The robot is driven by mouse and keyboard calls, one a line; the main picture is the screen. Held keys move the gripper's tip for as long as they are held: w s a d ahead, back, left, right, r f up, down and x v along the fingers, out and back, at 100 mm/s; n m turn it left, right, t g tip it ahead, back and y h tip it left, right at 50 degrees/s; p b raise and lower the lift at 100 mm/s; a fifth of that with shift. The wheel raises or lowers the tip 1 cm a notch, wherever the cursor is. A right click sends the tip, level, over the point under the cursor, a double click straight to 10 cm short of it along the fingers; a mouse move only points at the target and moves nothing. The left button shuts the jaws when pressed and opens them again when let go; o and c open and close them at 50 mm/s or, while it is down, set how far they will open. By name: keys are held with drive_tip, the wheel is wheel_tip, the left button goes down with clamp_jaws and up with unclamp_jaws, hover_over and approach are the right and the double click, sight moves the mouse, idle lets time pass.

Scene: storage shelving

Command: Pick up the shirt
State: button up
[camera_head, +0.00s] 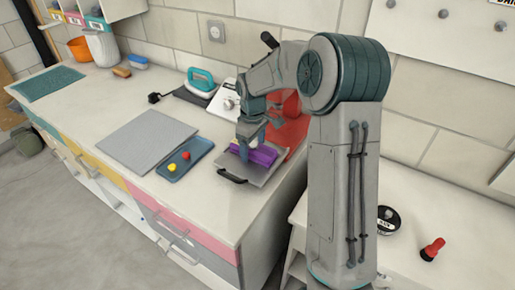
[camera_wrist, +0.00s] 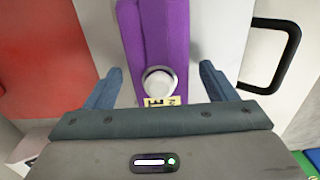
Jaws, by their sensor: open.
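A purple item, which looks like the folded shirt (camera_head: 264,155), lies on a grey metal tray or board (camera_head: 277,172) with a black handle, at the counter's right end. In the wrist view the purple item (camera_wrist: 162,35) runs away from me between my fingers, with a white round piece (camera_wrist: 159,83) and a small yellow tag (camera_wrist: 160,101) at its near end. My gripper (camera_wrist: 160,70) is open, one finger on each side of the purple item. In the head view my arm hides part of it, and I cannot tell whether the fingers touch it.
Left of it are a blue tray (camera_head: 186,167) with a red and a yellow piece, and a grey board (camera_head: 146,141). A teal iron (camera_head: 202,80) stands behind. A red surface (camera_head: 291,130) is partly hidden by my arm. The black handle (camera_wrist: 283,62) is right of my fingers.

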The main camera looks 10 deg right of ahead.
drive_tip(key=shift+f, duration=0.2)
drive_tip(key=c, duration=1.1)
drive_tip(key=shift+r, duration=0.15)
